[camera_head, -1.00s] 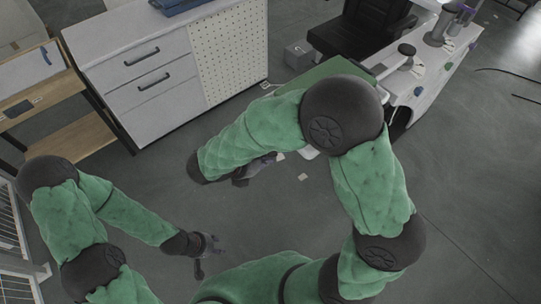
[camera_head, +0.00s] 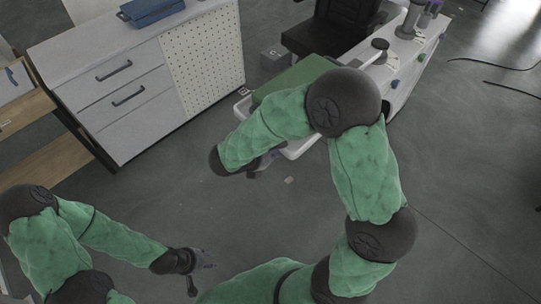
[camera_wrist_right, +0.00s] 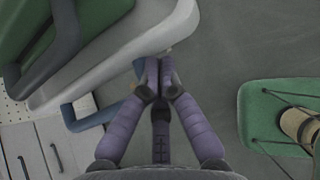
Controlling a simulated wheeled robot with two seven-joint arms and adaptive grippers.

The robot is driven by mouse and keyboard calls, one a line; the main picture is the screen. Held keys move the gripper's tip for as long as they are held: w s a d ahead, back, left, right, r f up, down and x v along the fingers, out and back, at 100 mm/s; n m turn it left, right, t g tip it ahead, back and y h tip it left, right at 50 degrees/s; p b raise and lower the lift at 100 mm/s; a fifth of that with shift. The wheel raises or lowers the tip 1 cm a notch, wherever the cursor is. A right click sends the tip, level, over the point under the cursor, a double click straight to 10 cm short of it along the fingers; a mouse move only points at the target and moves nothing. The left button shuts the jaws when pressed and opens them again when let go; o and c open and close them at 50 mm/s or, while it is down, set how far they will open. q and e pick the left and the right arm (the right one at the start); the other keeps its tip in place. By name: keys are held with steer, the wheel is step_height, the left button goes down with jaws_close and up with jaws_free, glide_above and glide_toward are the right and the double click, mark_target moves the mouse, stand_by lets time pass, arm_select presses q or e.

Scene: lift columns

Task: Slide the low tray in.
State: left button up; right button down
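The low tray is white; its rim (camera_head: 303,146) shows in the head view beneath a green panel (camera_head: 294,78), partly hidden by my right arm. In the right wrist view its pale wall (camera_wrist_right: 110,58) runs diagonally across the upper left. My right gripper (camera_head: 256,164) is beside the tray's near side in the head view. In the right wrist view its purple fingers (camera_wrist_right: 158,68) are drawn together with their tips close to the tray's edge; I cannot tell whether they touch it. My left gripper (camera_head: 195,268) is open and empty above the floor, away from the tray.
A grey drawer cabinet (camera_head: 118,92) with a pegboard side stands left of the tray, a blue case (camera_head: 152,10) on top. A black chair (camera_head: 322,38) and a white bench (camera_head: 404,55) stand behind. A grey box (camera_head: 274,57) is on the floor.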

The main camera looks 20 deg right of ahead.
steer(key=shift+d, duration=0.1)
steer(key=w+d, duration=0.1)
steer(key=d, duration=0.4)
steer(key=w+d, duration=0.2)
steer(key=d, duration=0.2)
steer(key=w+d, duration=0.2)
steer(key=d, duration=0.3)
steer(key=shift+w+d, duration=0.15)
steer(key=shift+d, duration=0.15)
arm_select(q)
steer(key=shift+f, duration=0.1)
steer(key=shift+a, duration=0.1)
arm_select(e)
steer(key=shift+r, duration=0.1)
